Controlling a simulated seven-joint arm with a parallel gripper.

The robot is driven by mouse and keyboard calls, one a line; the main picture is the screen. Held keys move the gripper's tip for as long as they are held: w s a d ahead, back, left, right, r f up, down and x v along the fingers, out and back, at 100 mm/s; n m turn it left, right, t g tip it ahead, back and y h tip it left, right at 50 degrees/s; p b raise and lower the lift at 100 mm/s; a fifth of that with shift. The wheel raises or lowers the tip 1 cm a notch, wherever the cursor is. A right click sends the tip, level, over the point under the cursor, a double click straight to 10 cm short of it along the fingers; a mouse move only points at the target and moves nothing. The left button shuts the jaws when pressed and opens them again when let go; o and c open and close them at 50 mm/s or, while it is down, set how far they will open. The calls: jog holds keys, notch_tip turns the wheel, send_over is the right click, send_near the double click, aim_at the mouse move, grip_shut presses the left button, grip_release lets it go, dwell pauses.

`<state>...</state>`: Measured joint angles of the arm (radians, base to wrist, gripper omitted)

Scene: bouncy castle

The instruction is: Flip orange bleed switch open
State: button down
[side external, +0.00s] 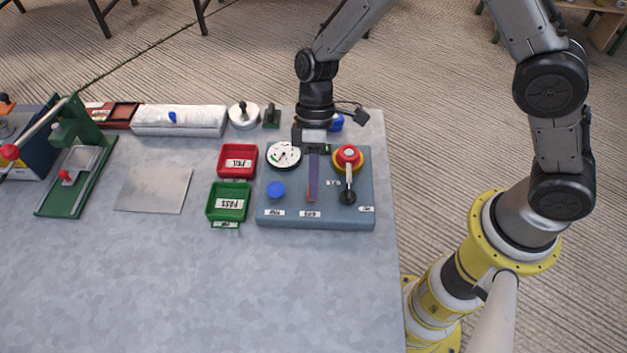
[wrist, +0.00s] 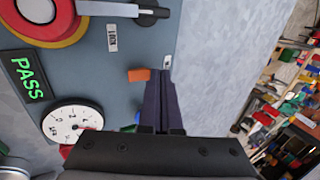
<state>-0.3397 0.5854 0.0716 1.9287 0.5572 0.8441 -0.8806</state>
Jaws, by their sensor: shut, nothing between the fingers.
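The orange bleed switch (wrist: 138,75) is a small orange block on the blue-grey panel (side external: 345,215). In the wrist view it sits just left of my fingertips. In the side view a bit of its orange (side external: 311,195) shows at the lower end of my fingers. My gripper (wrist: 160,74) is shut and empty, its long dark purple fingers together. In the side view my gripper (side external: 311,188) reaches down over the middle of the panel. I cannot tell whether the fingers touch the switch. The small label (wrist: 167,62) beside the fingertips is unreadable.
A white dial gauge (side external: 283,155), a blue knob (side external: 276,189) and a red-yellow rotary with a black-knobbed lever (side external: 348,158) crowd the panel. A lit PASS display (wrist: 30,75) shows in the wrist view. Red (side external: 237,160) and green (side external: 226,202) trays stand left.

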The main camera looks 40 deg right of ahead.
jog(key=shift+s+a, duration=0.1)
dwell(0.3)
jog(key=shift+s+a+f+t+h, duration=0.1)
jog(key=shift+s+f+t+h, duration=0.05)
jog(key=shift+f+t+h, duration=0.15)
jog(key=shift+w+d+r, duration=0.1)
jog(key=shift+w+d, duration=0.5)
jog(key=shift+w, duration=0.05)
jog(key=v, duration=1.4)
jog(key=shift+w+d+f, duration=0.25)
jog(key=shift+w+d, duration=0.1)
jog(key=shift+d, duration=0.05)
